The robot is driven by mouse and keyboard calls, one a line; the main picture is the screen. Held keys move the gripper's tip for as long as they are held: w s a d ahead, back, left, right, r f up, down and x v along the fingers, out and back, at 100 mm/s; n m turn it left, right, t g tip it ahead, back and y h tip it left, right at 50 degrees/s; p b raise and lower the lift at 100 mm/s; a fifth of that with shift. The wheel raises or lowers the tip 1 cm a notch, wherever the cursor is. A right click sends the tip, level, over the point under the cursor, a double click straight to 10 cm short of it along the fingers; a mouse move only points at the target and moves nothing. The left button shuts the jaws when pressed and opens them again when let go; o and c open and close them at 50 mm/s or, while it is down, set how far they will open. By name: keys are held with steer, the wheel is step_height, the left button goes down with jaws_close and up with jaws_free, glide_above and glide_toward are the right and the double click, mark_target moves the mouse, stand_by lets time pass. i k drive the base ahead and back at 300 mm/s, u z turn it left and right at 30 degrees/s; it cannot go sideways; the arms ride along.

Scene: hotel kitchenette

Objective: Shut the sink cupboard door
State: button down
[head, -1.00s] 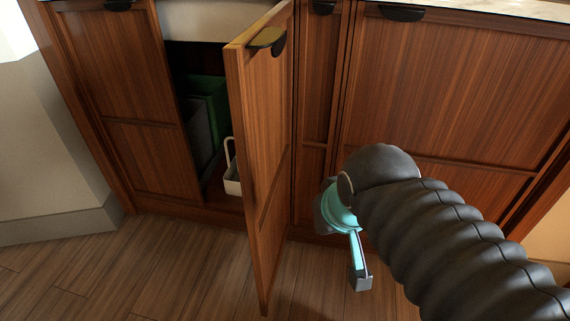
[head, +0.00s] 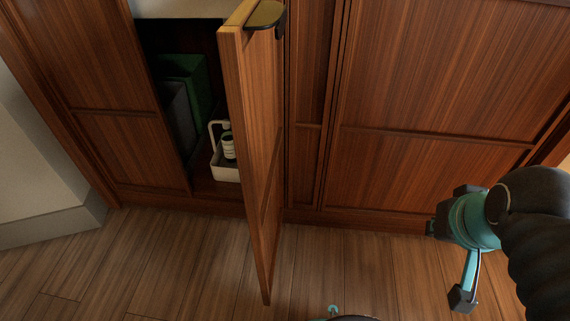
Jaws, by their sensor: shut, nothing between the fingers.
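The sink cupboard door (head: 258,150) is brown wood and stands wide open, swung out toward me with its edge facing the camera. A dark curved handle (head: 266,16) sits near its top edge. The hinge side is at the right of the opening. My gripper (head: 462,299) is at the lower right, to the right of the door and well apart from it. It points down over the floor and is shut, with nothing held. The outer face of the door is toward my gripper's side.
Inside the cupboard are a green bin (head: 188,88), a grey bin (head: 179,120) and a white caddy (head: 224,170) holding a small container. Shut wooden fronts (head: 430,140) line the right. The wood floor (head: 150,260) is clear around the door. A pale wall (head: 35,150) stands at left.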

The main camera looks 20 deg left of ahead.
mark_target(251, 42)
steer(key=k, duration=0.9)
steer(key=u, duration=1.4)
